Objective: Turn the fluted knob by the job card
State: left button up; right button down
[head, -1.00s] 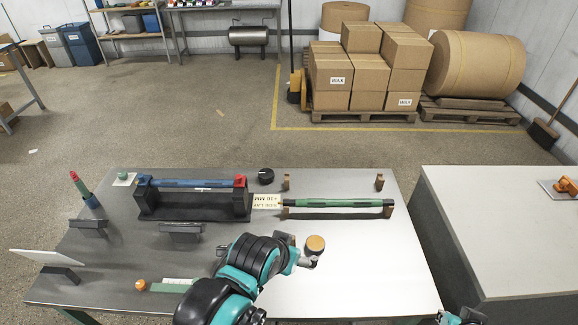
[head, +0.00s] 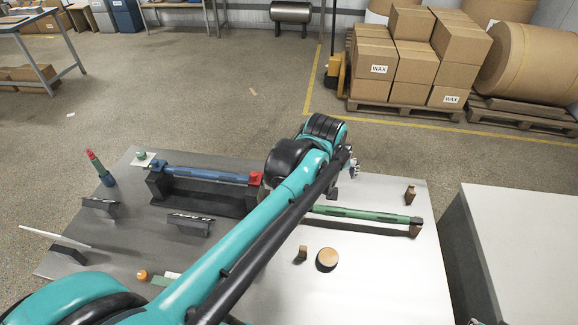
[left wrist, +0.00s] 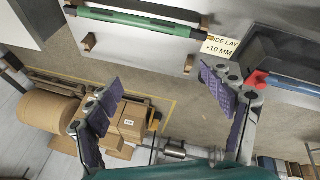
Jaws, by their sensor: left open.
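My left arm crosses the table in the head view, and its gripper (head: 350,167) is over the far side. In the left wrist view its two purple-padded fingers (left wrist: 161,76) are spread with nothing between them. The job card (left wrist: 228,42), marked with a side lay of +10 MM, lies beyond the right finger in that view; my arm covers it in the head view. The black fluted knob is not visible now. My arm hides its place in the head view, and I cannot make it out in the left wrist view. My right gripper is out of view.
A blue roller (head: 205,174) with a red end block (head: 255,179) lies left of my arm. A green roller (head: 365,214) lies right of it. A round wooden-topped piece (head: 326,260) stands nearer. The table's front right is clear.

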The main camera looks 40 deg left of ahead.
pick_arm(q)
jog(key=w+a+f+n+g, duration=0.1)
jog(key=w+a+f+n, duration=0.2)
jog(key=w+a+n, duration=0.35)
jog(key=w+a+f+n+g, duration=0.25)
jog(key=w+a+n, duration=0.25)
jog(key=w+a, duration=0.25)
jog(key=w+a+f+n, duration=0.1)
jog(key=a+f+n, duration=0.2)
jog(key=a+f, duration=0.2)
jog(key=w+a+f+n+g, duration=0.1)
jog(key=a+f+n, duration=0.3)
jog(key=a+f, duration=0.1)
jog(key=w+a+f+n, duration=0.1)
jog(key=a+f+n, duration=0.3)
jog(key=a+f, duration=0.1)
jog(key=shift+w+f+g+h+b, duration=0.15)
jog(key=shift+f+g+h+b, duration=0.15)
jog(key=shift+f+h, duration=0.1)
jog(key=shift+a+f, duration=0.1)
jog(key=shift+f, duration=0.4)
notch_tip(320, 180, down, 7)
jog(key=shift+f+b, duration=0.1)
jog(key=shift+b, duration=1.15)
jog(key=c, duration=1.2)
